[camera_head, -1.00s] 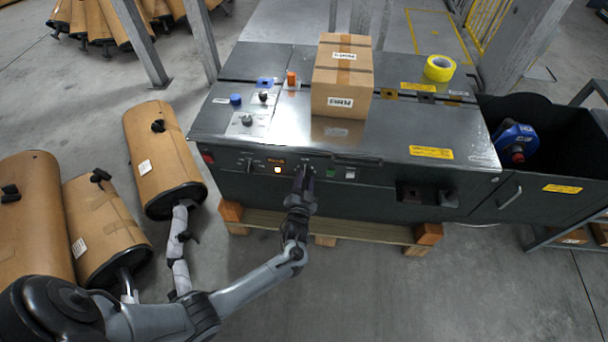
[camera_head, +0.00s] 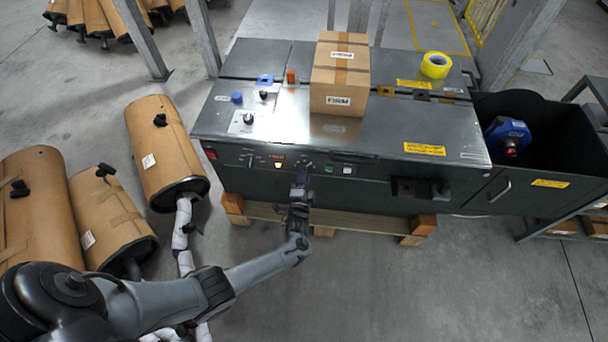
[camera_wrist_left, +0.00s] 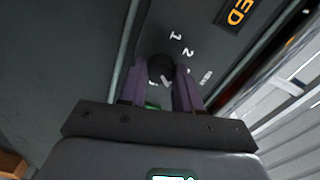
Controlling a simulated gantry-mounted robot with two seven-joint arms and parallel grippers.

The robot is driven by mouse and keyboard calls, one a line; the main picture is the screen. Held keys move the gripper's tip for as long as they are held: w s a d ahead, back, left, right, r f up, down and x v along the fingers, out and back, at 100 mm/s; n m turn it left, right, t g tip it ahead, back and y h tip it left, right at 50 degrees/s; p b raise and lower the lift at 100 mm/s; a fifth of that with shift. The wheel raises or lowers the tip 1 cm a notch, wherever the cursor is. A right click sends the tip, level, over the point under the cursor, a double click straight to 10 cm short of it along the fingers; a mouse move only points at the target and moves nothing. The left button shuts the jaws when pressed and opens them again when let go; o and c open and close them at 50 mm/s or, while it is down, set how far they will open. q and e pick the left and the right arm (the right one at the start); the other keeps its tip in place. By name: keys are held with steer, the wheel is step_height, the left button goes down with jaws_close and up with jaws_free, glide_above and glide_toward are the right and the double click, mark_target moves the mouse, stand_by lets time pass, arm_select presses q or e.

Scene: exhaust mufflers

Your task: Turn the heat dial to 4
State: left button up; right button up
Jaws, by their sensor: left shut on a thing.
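The heat dial is a dark round knob (camera_wrist_left: 161,67) on the front panel of the dark grey machine (camera_head: 380,135). In the left wrist view white numerals, including a 1 and a 2, stand around it, and a pale mark shows on the knob. My left gripper (camera_wrist_left: 161,78) has its purple fingers on both sides of the knob, shut on it. In the head view the left gripper (camera_head: 303,176) is at the panel and partly hides the dial. Which numeral the dial points to I cannot tell. My right gripper is not in view.
A lit button (camera_head: 278,165), a green button (camera_head: 329,169) and a white switch (camera_head: 347,170) sit beside the dial. A cardboard box (camera_head: 340,75) and yellow tape (camera_head: 435,65) stand on the machine. Brown mufflers (camera_head: 165,145) lie at left.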

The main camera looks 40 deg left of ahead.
arm_select(q)
steer(key=shift+m, duration=0.3)
steer(key=o, duration=1)
steer(key=shift+o, duration=0.2)
steer(key=shift+s+d, duration=0.1)
steer(key=shift+s, duration=0.05)
steer(key=p+v, duration=0.3)
steer(key=v, duration=0.7)
steer(key=shift+s+d+p, duration=0.2)
steer(key=shift+p, duration=0.2)
